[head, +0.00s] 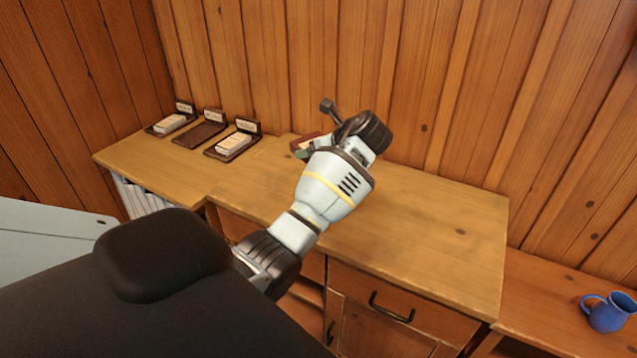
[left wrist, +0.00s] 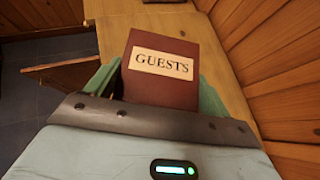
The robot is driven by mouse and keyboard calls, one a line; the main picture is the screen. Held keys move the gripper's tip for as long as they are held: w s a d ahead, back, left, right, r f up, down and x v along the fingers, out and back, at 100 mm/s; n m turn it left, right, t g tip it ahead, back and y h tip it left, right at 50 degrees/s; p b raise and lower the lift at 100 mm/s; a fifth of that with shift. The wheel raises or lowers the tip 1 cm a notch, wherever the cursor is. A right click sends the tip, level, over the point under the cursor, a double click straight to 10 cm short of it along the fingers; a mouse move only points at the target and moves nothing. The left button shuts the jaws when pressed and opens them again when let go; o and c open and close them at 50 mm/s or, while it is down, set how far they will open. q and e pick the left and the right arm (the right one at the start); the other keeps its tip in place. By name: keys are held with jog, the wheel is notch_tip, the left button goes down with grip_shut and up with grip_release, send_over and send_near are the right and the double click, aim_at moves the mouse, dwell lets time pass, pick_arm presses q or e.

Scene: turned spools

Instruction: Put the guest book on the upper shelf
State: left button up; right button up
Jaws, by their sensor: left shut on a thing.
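The guest book (left wrist: 160,95) is a dark red book with a cream label reading GUESTS. In the left wrist view it stands between the green fingers of my left gripper (left wrist: 158,92), which is shut on it. In the head view my left gripper (head: 302,150) is above the wooden counter (head: 420,215), near the back wall, and only a small reddish part of the guest book (head: 304,141) shows. My wrist hides the rest. I cannot make out which surface is the upper shelf. My right gripper is not in view.
Three dark labelled trays stand on the left counter: left (head: 170,122), middle (head: 203,130) and right (head: 232,142). The outer two hold pale blocks; the middle one looks empty. White upright items (head: 145,197) sit below. A blue mug (head: 608,312) stands on a lower surface at right. The counter's right part is clear.

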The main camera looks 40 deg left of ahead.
pick_arm(q)
jog(key=d+r+m+t, duration=0.1)
jog(key=d+r+m+t+h, duration=0.1)
jog(key=d, duration=0.1)
jog(key=d+r+m+t, duration=0.1)
jog(key=d+r, duration=0.1)
jog(key=shift+w+m, duration=0.35)
jog(key=shift+m, duration=0.05)
jog(key=s+d+f+m+t+h, duration=0.3)
jog(key=s+d+m+h, duration=0.2)
jog(key=d, duration=0.5)
jog(key=s+d+f+m+t+h, duration=0.3)
jog(key=s+d+m+h, duration=0.2)
jog(key=d, duration=0.6)
jog(key=shift+s+d+f+m, duration=0.15)
jog(key=shift+s+d+m, duration=0.05)
jog(key=shift+s+m, duration=0.9)
jog(key=shift+a, duration=0.1)
